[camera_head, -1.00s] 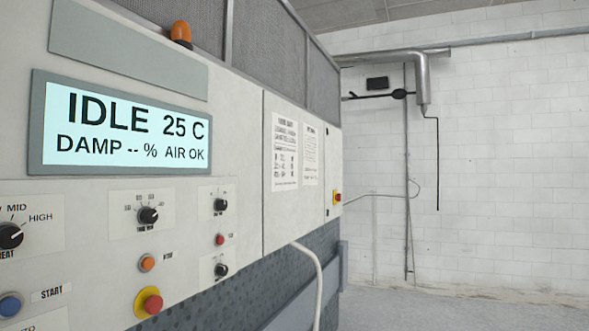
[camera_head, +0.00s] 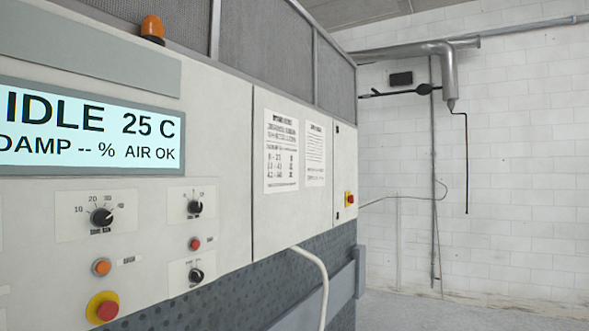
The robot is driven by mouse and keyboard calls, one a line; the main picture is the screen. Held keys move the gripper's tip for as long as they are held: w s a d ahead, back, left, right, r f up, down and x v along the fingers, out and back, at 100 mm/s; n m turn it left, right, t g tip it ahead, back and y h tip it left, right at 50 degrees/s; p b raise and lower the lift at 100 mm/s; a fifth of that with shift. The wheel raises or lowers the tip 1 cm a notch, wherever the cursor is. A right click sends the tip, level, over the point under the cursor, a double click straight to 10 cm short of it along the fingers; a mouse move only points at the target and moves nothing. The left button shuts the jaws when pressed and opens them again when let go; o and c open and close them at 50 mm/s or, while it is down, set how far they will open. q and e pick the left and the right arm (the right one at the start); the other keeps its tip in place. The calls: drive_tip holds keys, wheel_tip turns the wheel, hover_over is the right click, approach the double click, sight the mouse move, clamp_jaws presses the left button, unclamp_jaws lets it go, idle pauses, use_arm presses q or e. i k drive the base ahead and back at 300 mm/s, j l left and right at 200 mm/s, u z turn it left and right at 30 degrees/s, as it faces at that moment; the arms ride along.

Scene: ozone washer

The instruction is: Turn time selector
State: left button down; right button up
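The time selector appears to be the black knob (camera_head: 101,216) on a pale plate in the head view, left of centre on the machine's panel. Its scale shows 10, 20, 30 and a further mark; the small label below it is too blurred to read surely. The knob's white pointer tilts to the upper right, near the 30 mark. The display (camera_head: 88,128) above it reads IDLE 25 C, DAMP -- %, AIR OK. Neither of my grippers is in view.
Two smaller black knobs (camera_head: 195,207) (camera_head: 196,275) and a red button (camera_head: 195,244) sit to the right. An orange button (camera_head: 102,267) and a red-on-yellow emergency button (camera_head: 104,308) lie below. A white hose (camera_head: 318,276) hangs from the machine. Floor at right is clear.

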sight(101, 217)
drive_tip(key=i+l+u, duration=0.15)
drive_tip(key=l, duration=0.65)
drive_tip(key=l+u, duration=0.15)
drive_tip(key=l, duration=0.7)
drive_tip(key=i, duration=0.05)
